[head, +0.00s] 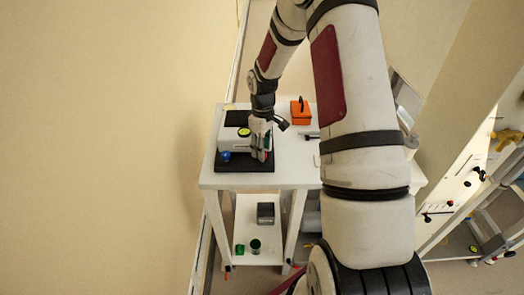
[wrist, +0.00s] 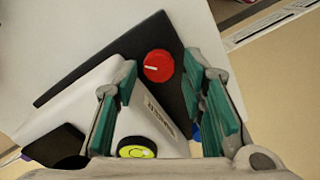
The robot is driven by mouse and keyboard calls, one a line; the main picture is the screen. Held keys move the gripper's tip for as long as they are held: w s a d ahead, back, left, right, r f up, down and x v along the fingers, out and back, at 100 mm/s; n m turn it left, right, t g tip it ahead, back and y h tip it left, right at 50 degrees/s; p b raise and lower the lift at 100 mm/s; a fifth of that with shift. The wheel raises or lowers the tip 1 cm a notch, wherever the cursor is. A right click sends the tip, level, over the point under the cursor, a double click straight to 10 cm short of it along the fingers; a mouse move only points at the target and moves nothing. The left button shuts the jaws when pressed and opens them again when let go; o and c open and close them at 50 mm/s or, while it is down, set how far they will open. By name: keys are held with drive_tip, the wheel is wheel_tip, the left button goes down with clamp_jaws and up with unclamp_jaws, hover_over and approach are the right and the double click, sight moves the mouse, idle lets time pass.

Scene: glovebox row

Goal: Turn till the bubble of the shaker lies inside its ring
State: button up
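The shaker (head: 229,144) is a white body on a black plate on the white table; it also shows in the wrist view (wrist: 75,112). Its round yellow-green level (wrist: 137,148) is partly cut off by my gripper's body; I cannot tell where the bubble lies against the ring. A red knob (wrist: 158,65) with a white pointer line stands at one corner. A blue knob (head: 225,156) stands at the left front corner. My gripper (wrist: 160,73) is open, its green-padded fingers apart on either side of the red knob in the wrist view, with no contact visible.
An orange box (head: 301,112) with a dark handle stands at the back of the table (head: 290,172). A wall runs along the left. A rack with fittings stands at right.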

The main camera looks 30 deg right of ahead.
wheel_tip(320, 180, up, 6)
drive_tip(key=shift+w+a+r, duration=0.1)
drive_tip(key=shift+w, duration=0.05)
drive_tip(key=shift+a, duration=0.1)
idle(0.4)
